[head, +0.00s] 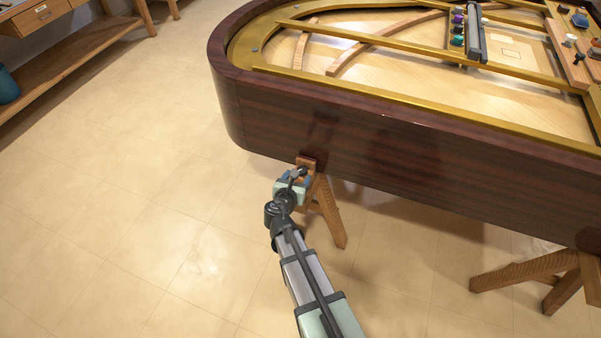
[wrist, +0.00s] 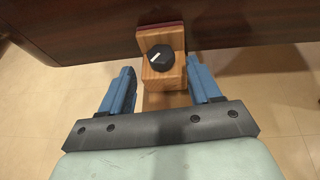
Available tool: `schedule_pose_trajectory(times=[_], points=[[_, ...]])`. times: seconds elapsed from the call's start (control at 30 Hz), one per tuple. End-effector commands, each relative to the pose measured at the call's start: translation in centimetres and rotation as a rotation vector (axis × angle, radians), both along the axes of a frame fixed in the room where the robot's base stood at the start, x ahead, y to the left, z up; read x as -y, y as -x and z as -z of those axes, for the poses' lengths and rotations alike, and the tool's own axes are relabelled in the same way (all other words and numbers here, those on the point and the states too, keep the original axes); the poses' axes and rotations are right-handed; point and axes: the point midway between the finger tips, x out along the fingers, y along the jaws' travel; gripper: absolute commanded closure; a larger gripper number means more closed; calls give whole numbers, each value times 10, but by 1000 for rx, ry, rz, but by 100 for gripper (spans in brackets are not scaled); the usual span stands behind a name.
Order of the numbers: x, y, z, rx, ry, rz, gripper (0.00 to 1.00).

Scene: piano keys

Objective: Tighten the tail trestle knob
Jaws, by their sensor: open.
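The tail trestle knob (wrist: 161,58) is a round black knob with a white pointer line. It sits on the face of a wooden block at the top of the tail trestle (wrist: 168,38). In the wrist view my gripper (wrist: 160,78) is open, with one blue finger to each side and below the knob, apart from it. The pointer line slants from lower left to upper right. In the head view the trestle (head: 329,212) stands under the piano's tail and my gripper (head: 296,178) is at its top. The knob is mostly hidden there by my gripper.
The dark wooden piano case (head: 400,128) hangs just above and behind the knob. A second trestle (head: 530,272) stands at the right. Small coloured items (head: 459,28) lie on the piano frame. A wooden bench (head: 70,62) is at upper left. The tiled floor (head: 130,230) is clear.

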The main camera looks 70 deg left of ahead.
Motion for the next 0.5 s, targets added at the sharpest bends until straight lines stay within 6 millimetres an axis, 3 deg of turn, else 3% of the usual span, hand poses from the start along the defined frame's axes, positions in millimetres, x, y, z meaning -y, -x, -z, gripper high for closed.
schedule_pose_trajectory(times=[0.2,0.5], points=[[-23,-18,12,0,0,0,37],[-31,-27,17,0,0,0,37]])
